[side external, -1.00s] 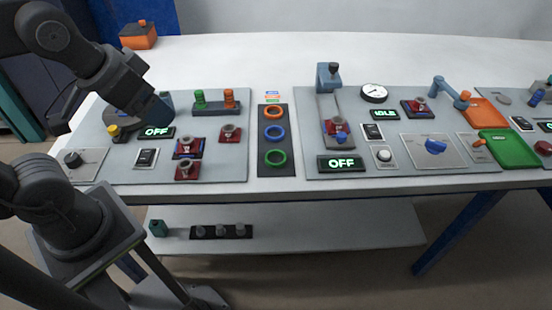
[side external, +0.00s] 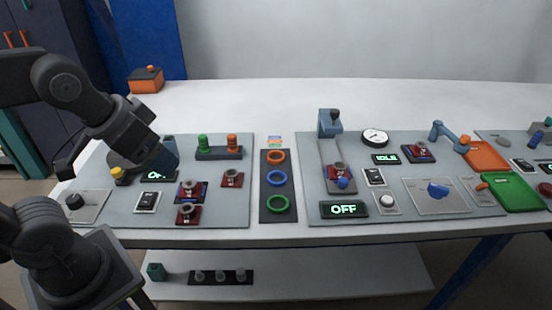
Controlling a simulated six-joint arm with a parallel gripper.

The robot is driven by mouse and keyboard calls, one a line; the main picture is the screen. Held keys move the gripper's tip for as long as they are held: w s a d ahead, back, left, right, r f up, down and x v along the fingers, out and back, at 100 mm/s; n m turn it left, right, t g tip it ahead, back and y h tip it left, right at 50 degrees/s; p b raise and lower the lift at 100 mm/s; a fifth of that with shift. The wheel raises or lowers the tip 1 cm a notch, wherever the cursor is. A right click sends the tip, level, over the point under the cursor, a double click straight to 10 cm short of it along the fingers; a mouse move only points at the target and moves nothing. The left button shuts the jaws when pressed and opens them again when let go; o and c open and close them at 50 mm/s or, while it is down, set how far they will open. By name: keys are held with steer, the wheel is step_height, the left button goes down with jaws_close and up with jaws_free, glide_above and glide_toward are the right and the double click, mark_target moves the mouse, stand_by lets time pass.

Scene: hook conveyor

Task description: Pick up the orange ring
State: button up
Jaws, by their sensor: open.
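The orange ring (side external: 276,162) lies at the far end of a dark strip (side external: 290,190) on the table. The blue ring (side external: 276,184) and the green ring (side external: 278,211) lie nearer on the same strip, apart from it. My gripper (side external: 166,158) is above the left panel, well to the left of the orange ring. It is open and touches no ring. Its fingertips are small and dark here, and it hides part of a green lit display (side external: 157,175).
A stand with a green and an orange peg (side external: 219,153) stands between my gripper and the strip. Red blocks (side external: 189,192) sit on the left panel. A blue upright post (side external: 329,123) stands right of the strip.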

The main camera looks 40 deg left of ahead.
steer(key=shift+o, duration=0.3)
steer(key=w+a+r+m+g, duration=0.1)
steer(key=w+r+m, duration=0.15)
steer(key=w, duration=0.35)
steer(key=w+r+m+g, duration=0.1)
steer(key=w+r+m, duration=0.1)
steer(key=w+m, duration=0.35)
steer(key=m+g, duration=0.4)
steer(key=m, duration=0.9)
glide_above(277, 155)
steer(key=s+d, duration=0.2)
steer(key=d, duration=0.1)
steer(key=f, duration=2.6)
steer(key=shift+s, duration=0.2)
steer(key=shift+w+a+f, duration=0.1)
steer(key=shift+a+f, duration=0.15)
steer(key=shift+f, duration=1.2)
steer(key=shift+a+f, duration=0.2)
steer(key=shift+f, duration=1.25)
steer(key=shift+c, duration=0.3)
